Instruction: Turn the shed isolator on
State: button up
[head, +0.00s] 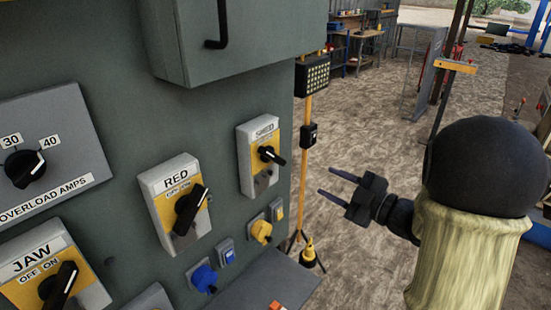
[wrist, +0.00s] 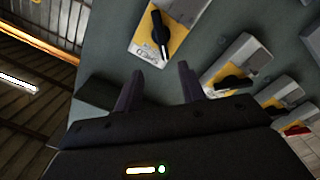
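The shed isolator (head: 245,158) is a grey and yellow box labelled SHED on the grey-green panel. Its black rotary handle (head: 271,155) sticks out; I cannot read which mark it points to. In the wrist view the isolator (wrist: 178,42) appears upside down at top centre, with its black handle (wrist: 160,35) lying nearly along the picture's height. My gripper (head: 326,181) is to the right of the isolator, its fingers pointing left toward the panel, apart from the handle. In the wrist view my gripper (wrist: 158,82) has its two fingers spread with nothing between them.
The RED isolator (head: 175,205) and the JAW isolator (head: 50,270) are to the left. Blue (head: 203,278) and yellow (head: 261,231) connectors sit below. A grey cabinet (head: 240,40) juts out above. A yellow stand (head: 304,150) is behind, right of the panel edge.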

jog(key=p, duration=0.6)
send_near(275, 158)
jog(key=x, duration=1)
jog(key=shift+d, duration=0.1)
grip_shut()
